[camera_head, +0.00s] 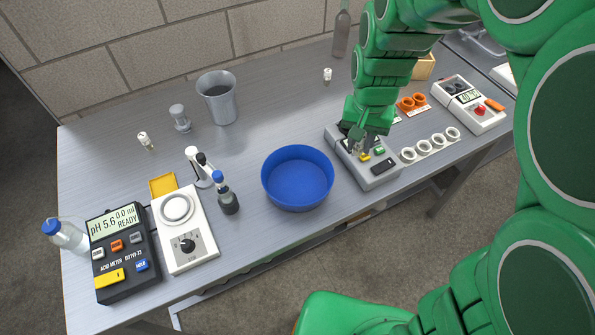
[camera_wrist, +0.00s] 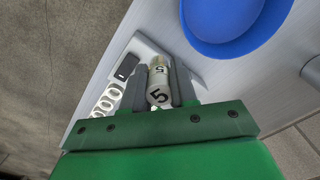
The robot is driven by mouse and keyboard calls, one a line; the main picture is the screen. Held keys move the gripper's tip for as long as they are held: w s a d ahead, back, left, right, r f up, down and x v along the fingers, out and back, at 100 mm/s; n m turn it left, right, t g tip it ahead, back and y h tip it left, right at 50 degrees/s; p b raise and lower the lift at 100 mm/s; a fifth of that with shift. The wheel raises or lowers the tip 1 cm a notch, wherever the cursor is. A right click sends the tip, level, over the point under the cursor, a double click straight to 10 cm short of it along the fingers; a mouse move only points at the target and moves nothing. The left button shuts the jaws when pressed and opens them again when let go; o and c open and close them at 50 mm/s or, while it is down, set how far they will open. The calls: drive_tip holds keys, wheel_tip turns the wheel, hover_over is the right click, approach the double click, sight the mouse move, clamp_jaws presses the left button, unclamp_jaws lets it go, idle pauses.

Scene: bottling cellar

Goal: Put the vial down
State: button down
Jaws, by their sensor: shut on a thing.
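My gripper (camera_head: 358,143) is over the grey instrument (camera_head: 377,181) with yellow and green buttons, right of the blue bowl. In the wrist view my gripper (camera_wrist: 159,68) is shut on a pale vial (camera_wrist: 158,80) marked with a 5, held between the two grey fingers. Its lower end points toward the instrument (camera_wrist: 140,48); whether it touches the surface I cannot tell. In the head view the vial is mostly hidden by the gripper. Two other small white vials stand apart on the bench, one at the left (camera_head: 147,141) and one at the back (camera_head: 327,75).
The blue bowl (camera_head: 297,182) stands close left of the instrument. White rings (camera_head: 430,145), orange rings (camera_head: 412,103) and another meter (camera_head: 468,103) are to the right. A grey beaker (camera_head: 218,100), stirrer (camera_head: 188,233) and acid meter (camera_head: 123,260) are left. The bench behind the bowl is clear.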

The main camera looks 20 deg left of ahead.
drive_tip(key=s+a+n, duration=0.1)
drive_tip(key=s+a, duration=0.1)
drive_tip(key=s, duration=0.7)
drive_tip(key=s+a+n, duration=0.2)
drive_tip(key=s+a, duration=0.1)
drive_tip(key=s, duration=0.5)
hover_over(294, 191)
drive_tip(key=shift+d+f, duration=0.15)
drive_tip(key=shift+f, duration=5.05)
drive_tip(key=shift+w+f, duration=0.1)
drive_tip(key=shift+f, duration=1.6)
drive_tip(key=shift+f, duration=0.15)
drive_tip(key=c, duration=0.9)
unclamp_jaws()
